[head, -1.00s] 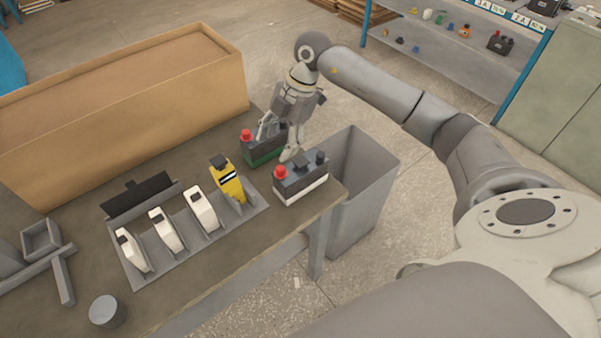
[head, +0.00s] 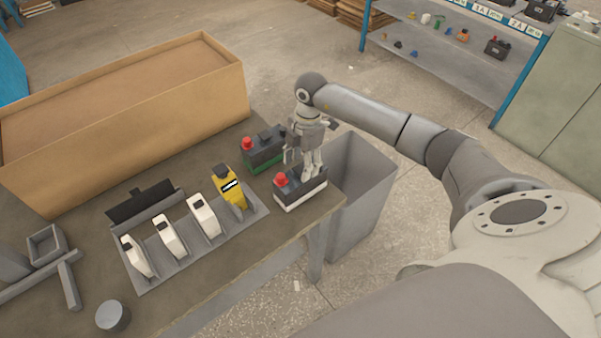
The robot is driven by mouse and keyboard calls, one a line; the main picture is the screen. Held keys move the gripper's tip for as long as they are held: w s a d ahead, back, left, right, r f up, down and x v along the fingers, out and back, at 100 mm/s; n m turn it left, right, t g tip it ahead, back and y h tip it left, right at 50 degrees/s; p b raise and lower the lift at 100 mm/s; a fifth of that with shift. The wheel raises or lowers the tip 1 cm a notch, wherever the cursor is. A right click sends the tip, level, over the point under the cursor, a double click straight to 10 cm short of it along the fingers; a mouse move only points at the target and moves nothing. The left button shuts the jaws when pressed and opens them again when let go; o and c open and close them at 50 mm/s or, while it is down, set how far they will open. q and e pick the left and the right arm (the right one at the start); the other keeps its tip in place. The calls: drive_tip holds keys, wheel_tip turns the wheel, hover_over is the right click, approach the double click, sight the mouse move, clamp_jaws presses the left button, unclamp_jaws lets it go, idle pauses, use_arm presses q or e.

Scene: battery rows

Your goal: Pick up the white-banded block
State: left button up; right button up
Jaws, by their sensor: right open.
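The white-banded block (head: 299,198) is a dark battery block with a white band round its base and a red cap on its left end. It stands upright near the table's right front corner. My right gripper (head: 303,173) is open and points down over this block; its fingers hide part of the block's top. Whether the fingers touch it I cannot tell. A similar block with a green band (head: 266,162) stands just behind, with a red cap. My left gripper is not in view.
A rack (head: 145,284) holding several white tools and a yellow one stands to the left. A large cardboard box (head: 150,125) fills the table's back. A grey bin (head: 361,205) stands beside the table's right edge. A grey cylinder (head: 112,316) stands at the front.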

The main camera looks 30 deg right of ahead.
drive_tip(key=shift+f, duration=0.8)
clamp_jaws()
drive_tip(key=shift+w+r, duration=0.15)
drive_tip(key=shift+r, duration=0.05)
